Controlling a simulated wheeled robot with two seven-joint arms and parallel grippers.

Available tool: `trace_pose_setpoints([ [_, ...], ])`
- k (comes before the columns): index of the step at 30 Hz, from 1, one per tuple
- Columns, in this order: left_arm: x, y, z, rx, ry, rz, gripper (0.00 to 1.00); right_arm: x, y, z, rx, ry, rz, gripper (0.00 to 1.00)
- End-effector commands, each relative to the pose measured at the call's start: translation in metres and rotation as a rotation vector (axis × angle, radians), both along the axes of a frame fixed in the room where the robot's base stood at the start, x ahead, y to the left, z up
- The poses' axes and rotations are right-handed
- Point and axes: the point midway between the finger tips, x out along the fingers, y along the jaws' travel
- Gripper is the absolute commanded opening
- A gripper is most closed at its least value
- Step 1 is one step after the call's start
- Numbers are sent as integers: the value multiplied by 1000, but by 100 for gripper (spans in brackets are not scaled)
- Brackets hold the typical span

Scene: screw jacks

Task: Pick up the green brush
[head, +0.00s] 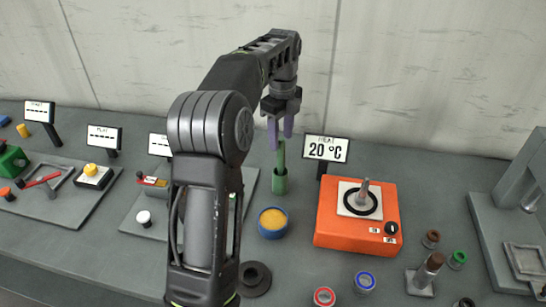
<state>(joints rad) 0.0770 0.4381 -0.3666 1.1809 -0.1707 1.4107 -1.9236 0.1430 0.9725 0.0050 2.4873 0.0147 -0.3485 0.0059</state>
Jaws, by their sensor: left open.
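The green brush (281,155) shows as a slim green handle standing upright in a short green holder (280,182), left of the orange hotplate. Its lower part is hidden inside the holder. My left gripper (281,138) points down right at the top of the handle, with its purple fingers open. From this view I cannot tell whether the fingers are around the handle top or just above or behind it. My right gripper is not in view.
An orange hotplate (330,232) with a "20 °C" sign (326,148) stands right of the holder. A blue-rimmed cup of yellow stuff (272,222) is in front. Small rings and a grey press (490,235) stand further right. My arm hides part of the left bench.

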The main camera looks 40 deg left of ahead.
Motion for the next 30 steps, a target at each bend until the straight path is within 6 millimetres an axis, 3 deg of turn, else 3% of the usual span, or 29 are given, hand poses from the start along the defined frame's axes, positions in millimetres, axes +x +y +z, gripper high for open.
trace_pose_setpoints([
  [7, 0, 0, -3, 0, 0, 1, 46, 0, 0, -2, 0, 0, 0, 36],
  [15, 0, 0, -28, 0, 0, 1, 46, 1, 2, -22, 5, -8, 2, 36],
  [25, 0, 0, -27, 0, 0, 1, 46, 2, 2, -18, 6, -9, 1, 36],
  [30, -2, -1, -43, -1, 4, 1, 46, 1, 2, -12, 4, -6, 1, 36],
])
